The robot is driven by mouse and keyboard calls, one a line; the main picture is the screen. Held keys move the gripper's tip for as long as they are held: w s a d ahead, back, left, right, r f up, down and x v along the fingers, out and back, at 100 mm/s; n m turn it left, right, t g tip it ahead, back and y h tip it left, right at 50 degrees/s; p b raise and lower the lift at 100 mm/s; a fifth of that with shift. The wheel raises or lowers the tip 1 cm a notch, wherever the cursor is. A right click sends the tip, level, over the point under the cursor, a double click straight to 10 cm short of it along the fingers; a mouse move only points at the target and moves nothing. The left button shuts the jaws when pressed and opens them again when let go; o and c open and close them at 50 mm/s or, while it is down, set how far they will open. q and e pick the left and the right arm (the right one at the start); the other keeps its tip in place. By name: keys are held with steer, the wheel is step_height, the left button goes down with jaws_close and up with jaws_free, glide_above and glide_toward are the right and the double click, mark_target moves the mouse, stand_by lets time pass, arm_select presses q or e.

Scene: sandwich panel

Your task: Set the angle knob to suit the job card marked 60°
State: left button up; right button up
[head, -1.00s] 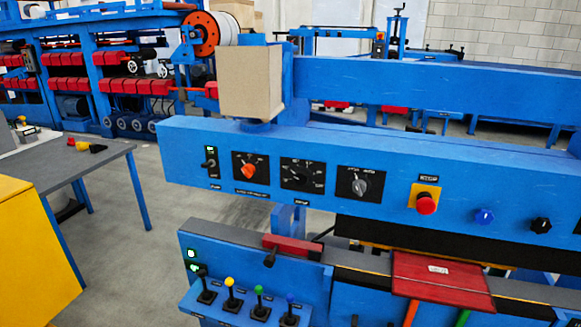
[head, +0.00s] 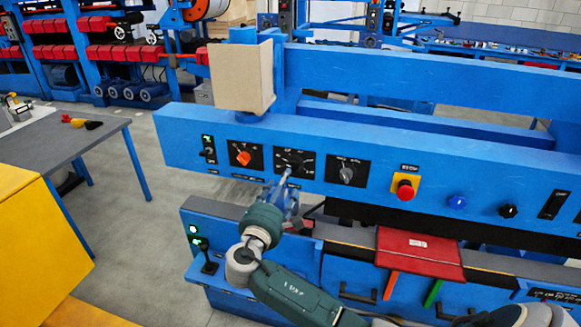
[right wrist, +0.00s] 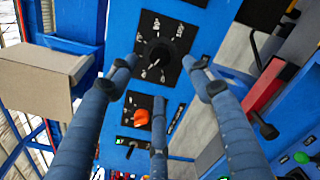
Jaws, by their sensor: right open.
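The black dial knob (head: 294,161) sits on a black plate with white degree marks, second from the left of the plated knobs on the blue beam. It also shows in the right wrist view (right wrist: 160,52), where its marks are rotated and its exact setting is unclear. My right gripper (head: 287,181) is just in front of this plate. In the right wrist view its blue-grey fingers (right wrist: 164,72) are spread apart with the knob between and beyond them, and nothing is held. A red sheet (head: 418,257) with a small white label, unreadable, lies on the lower panel. My left gripper is out of view.
An orange knob (head: 243,158) is on the left and a grey knob (head: 346,174) on the right. A red emergency button (head: 405,190) is further right. A cardboard-coloured box (head: 241,78) stands above the beam. A lever (head: 209,259) rises below, near my arm.

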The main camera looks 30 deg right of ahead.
mark_target(292, 168)
steer(key=p+x, duration=0.2)
steer(key=x, duration=0.5)
steer(key=shift+w+d, duration=0.1)
steer(key=shift+w, duration=0.05)
steer(key=shift+w+d+f, duration=0.1)
steer(key=shift+w+d, duration=0.2)
steer(key=shift+d, duration=0.05)
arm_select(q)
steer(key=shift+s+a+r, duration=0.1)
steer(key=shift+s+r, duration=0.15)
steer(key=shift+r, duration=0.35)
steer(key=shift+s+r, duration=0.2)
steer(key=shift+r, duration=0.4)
arm_select(e)
steer(key=c, duration=1.2)
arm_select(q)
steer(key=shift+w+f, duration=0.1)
arm_select(e)
steer(key=shift+o, duration=0.2)
